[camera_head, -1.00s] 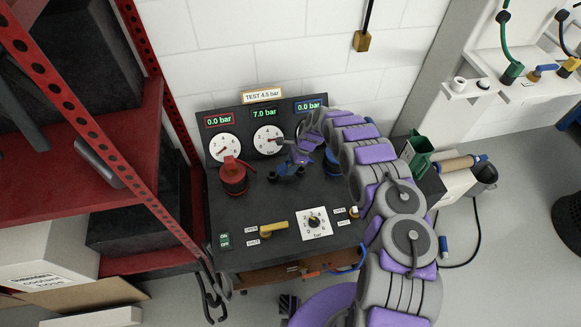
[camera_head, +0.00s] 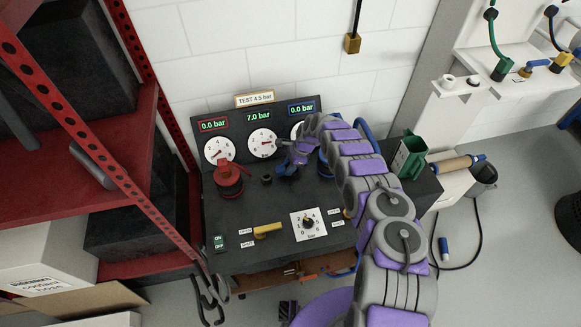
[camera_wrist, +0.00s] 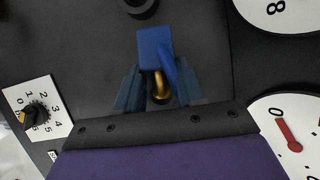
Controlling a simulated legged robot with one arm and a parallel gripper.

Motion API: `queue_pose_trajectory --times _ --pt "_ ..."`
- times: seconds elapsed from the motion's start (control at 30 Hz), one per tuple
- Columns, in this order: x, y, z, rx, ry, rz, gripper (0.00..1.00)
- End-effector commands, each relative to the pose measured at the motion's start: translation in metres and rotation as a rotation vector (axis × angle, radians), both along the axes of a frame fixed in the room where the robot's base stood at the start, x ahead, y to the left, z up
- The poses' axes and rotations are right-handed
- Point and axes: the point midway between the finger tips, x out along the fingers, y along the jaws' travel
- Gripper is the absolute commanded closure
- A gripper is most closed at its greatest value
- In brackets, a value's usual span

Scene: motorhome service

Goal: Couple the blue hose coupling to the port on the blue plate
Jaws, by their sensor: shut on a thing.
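My gripper (camera_head: 289,164) is over the rear part of the dark test bench, in front of the gauges. It is shut on the blue hose coupling (camera_wrist: 153,48), a blue piece with a brass-coloured part between the fingers in the wrist view. The coupling is apart from the dark round port (camera_head: 266,180), which stands left of my gripper and shows at the top edge of the wrist view (camera_wrist: 140,4). Another blue part (camera_head: 323,168) sits to the right, mostly hidden by my arm. I cannot make out the blue plate clearly.
A red fitting (camera_head: 228,180) stands on the bench's left. A yellow lever (camera_head: 268,229) and a white pressure dial (camera_head: 308,223) lie nearer the front. A red shelf rack (camera_head: 130,130) borders the left. A green container (camera_head: 408,157) stands at right.

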Motion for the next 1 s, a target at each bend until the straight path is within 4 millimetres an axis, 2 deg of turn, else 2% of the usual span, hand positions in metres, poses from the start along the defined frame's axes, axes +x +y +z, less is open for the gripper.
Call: queue_pose_trajectory --times 0.03,0.23,0.27,0.53,1.0 --pt "-0.015 0.007 -0.020 -0.003 0.031 0.016 1.00" --pt "-0.018 0.007 -0.033 -0.010 0.046 0.019 1.00" --pt "-0.017 0.007 -0.033 -0.011 0.045 0.018 0.61" --pt "-0.013 0.000 -0.021 -0.002 0.023 0.010 0.35" --pt "-0.010 -0.003 -0.009 0.003 0.011 0.008 0.35"
